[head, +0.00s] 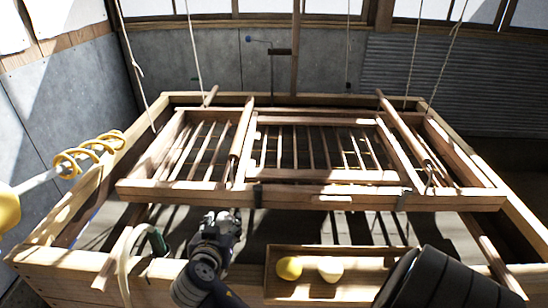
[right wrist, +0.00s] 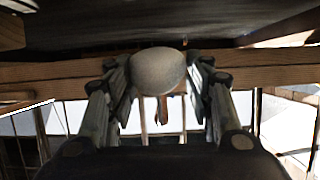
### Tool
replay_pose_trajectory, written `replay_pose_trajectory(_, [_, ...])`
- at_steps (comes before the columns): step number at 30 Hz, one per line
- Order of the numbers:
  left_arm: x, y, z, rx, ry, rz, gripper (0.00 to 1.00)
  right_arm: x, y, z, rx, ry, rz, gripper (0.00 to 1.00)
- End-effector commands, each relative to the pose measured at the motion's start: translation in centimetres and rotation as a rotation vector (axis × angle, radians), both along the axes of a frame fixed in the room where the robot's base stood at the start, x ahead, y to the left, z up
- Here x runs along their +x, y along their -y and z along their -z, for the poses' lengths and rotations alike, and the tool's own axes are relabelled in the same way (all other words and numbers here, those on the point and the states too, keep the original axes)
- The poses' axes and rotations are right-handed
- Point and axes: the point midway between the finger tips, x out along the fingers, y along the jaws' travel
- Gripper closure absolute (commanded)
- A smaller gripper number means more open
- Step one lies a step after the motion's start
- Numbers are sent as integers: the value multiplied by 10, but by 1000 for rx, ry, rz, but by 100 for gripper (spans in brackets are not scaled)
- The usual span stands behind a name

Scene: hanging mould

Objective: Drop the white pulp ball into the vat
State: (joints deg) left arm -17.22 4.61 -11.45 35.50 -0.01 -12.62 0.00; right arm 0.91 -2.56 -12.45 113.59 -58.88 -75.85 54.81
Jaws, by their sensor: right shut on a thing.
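A white pulp ball (right wrist: 158,70), greyish in shade, sits between the fingers of my right gripper in the right wrist view. My right gripper (right wrist: 158,82) is shut on it. In the head view the right gripper (head: 224,226) is over the front left of the large wooden vat (head: 60,262), just in front of the hanging mould; the ball cannot be made out there. The mould (head: 190,193), a slatted wooden frame, hangs on ropes over the vat. My left gripper is not in view.
A wooden tray (head: 350,293) at the vat's front edge holds a yellow ball (head: 289,268) and a pale cream ball (head: 330,269). A yellow coiled thing (head: 85,152) is at the left. A curved pale hose (head: 126,262) is left of my right gripper.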

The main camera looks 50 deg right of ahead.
Motion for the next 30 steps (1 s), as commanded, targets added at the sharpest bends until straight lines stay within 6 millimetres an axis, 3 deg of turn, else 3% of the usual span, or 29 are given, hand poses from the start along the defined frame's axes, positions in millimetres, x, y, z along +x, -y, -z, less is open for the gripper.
replay_pose_trajectory(1, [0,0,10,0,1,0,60,0,1,11,-2,-1,0,78])
replay_pose_trajectory(9, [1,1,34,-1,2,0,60,0,1,41,-4,0,-1,78])
replay_pose_trajectory(20, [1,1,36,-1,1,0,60,0,1,44,-1,0,0,78])
replay_pose_trajectory(21, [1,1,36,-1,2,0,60,0,1,44,-1,0,0,45])
replay_pose_trajectory(23, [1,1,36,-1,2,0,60,0,1,44,-1,0,0,32])
replay_pose_trajectory(30, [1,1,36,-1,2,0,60,0,1,45,-1,0,0,29])
